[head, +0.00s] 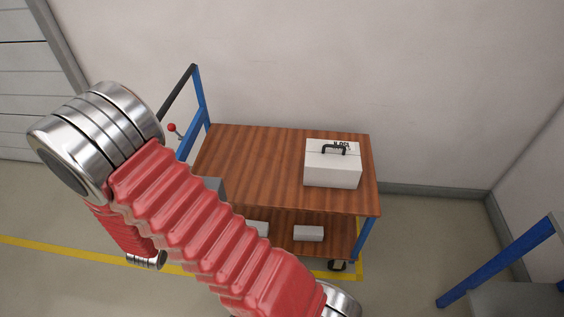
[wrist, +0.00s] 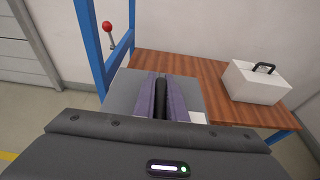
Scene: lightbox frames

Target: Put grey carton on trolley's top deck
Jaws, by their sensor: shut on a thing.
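My gripper (wrist: 161,92) is shut on the black handle of the grey carton (wrist: 190,92), its purple fingers on either side of the handle. In the head view only a small part of the grey carton (head: 215,186) shows past my arm, and the gripper is hidden. The trolley's top deck (head: 255,155) is brown wood; it also shows in the wrist view (wrist: 185,64). The carton appears over the deck's left front part; I cannot tell whether it touches the deck.
A white case (head: 332,167) with a black handle stands on the deck's right part. The deck's back left and middle are clear. A blue push frame (head: 202,100) with a red-knobbed lever (head: 171,127) rises at the left end. Pale boxes (head: 308,233) lie on the lower deck.

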